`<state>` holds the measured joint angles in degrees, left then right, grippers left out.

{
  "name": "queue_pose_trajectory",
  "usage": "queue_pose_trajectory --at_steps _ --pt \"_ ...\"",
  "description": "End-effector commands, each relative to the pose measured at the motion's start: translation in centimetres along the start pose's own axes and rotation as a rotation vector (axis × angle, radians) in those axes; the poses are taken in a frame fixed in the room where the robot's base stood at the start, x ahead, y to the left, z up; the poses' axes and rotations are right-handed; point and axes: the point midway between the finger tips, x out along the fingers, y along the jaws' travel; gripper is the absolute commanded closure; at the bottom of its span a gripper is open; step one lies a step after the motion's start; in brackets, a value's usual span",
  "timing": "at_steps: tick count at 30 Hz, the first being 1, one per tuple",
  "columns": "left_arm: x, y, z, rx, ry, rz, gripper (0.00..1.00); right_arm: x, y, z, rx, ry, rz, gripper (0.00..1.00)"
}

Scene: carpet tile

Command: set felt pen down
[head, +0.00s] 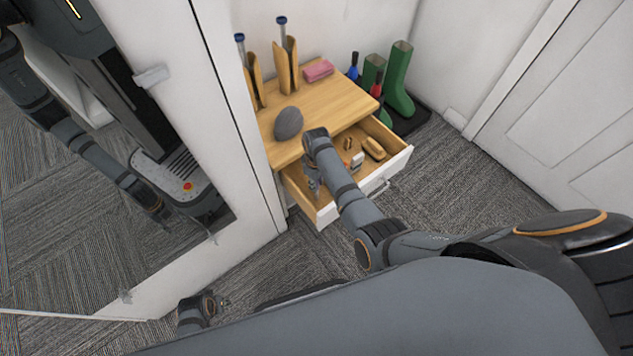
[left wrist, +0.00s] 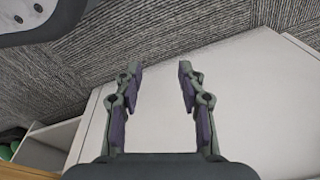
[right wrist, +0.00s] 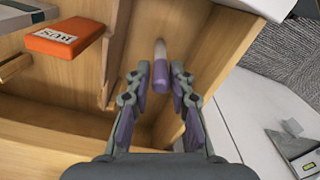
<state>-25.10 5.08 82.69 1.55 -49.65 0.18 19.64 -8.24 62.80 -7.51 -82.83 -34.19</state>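The felt pen (right wrist: 161,68), purple with a paler end, shows in the right wrist view inside a narrow wooden compartment of the open drawer (head: 326,209). My right gripper (right wrist: 160,76) reaches down into the drawer. Its fingers stand apart on either side of the pen, with slim gaps visible; whether the pen rests on the compartment floor is hard to tell. In the head view the right gripper (head: 314,186) is at the drawer's left part. My left gripper (left wrist: 159,68) is open and empty in front of a white panel; it shows low in the head view (head: 222,303).
The drawer also holds a brush (head: 373,148). A grey stone-like object (head: 288,123) sits on the wooden top (head: 340,98). Green boots (head: 399,82) stand behind right. A mirror (head: 60,230) stands left.

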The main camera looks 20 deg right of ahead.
Motion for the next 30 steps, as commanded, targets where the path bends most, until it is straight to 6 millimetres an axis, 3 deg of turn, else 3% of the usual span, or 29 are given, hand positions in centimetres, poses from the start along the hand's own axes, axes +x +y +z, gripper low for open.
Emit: queue_pose_trajectory --at_steps 3,14,19,24,30 --pt "0.0 0.0 0.1 0.000 -0.001 0.000 0.60 0.0 0.0 0.0 0.000 -0.001 0.000 0.62" --pt "0.1 -0.1 0.2 0.000 0.002 -0.002 0.60 -0.9 0.0 0.0 0.000 0.001 0.000 0.62" --pt "2.2 -0.8 3.0 0.003 -0.003 -0.015 0.60 -3.8 0.0 0.0 0.000 0.002 0.000 0.62" --pt "3.0 -1.1 5.5 0.004 -0.004 -0.020 0.60 -8.3 0.0 -0.1 0.000 0.003 0.002 0.62" --pt "3.4 -1.2 7.4 0.004 -0.010 -0.020 0.60 -11.5 0.0 0.0 0.000 0.000 0.000 0.62"
